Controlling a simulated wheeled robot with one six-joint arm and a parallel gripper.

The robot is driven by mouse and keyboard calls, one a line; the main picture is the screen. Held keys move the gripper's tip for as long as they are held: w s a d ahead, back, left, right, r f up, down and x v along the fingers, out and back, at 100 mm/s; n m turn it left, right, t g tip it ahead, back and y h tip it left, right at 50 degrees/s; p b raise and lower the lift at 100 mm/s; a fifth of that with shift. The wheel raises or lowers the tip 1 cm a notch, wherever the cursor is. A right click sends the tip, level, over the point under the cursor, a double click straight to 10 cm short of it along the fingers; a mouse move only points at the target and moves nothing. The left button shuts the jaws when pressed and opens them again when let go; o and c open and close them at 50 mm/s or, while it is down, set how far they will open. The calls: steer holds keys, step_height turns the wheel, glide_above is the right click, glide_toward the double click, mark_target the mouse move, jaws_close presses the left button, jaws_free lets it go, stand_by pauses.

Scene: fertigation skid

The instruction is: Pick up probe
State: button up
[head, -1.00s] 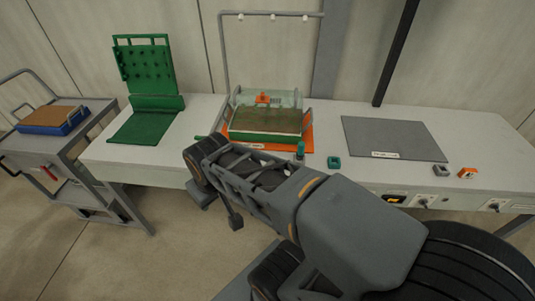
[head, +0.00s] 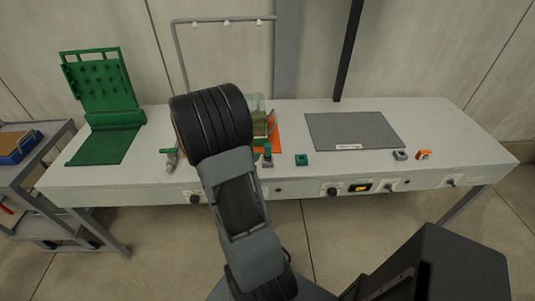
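I cannot tell for certain which thing is the probe. A small upright item with a green top (head: 267,152) stands at the bench's front edge, just right of my arm. My gripper cannot be made out; my arm's dark ringed joint and grey link fill the middle and cover part of the bench. Behind them, a clear-walled case (head: 262,121) on an orange mat (head: 275,140) is mostly hidden.
The white bench (head: 300,183) has a green pegboard stand (head: 100,85) at left and a grey mat (head: 352,130) at right. A green block (head: 301,160), a grey block (head: 400,155) and an orange block (head: 424,155) sit near the front edge. A cart (head: 60,170) stands left.

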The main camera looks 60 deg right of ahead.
mark_target(266, 148)
steer(key=p+x, duration=0.1)
steer(key=x, duration=1)
steer(key=shift+d, duration=0.25)
steer(key=c, duration=1)
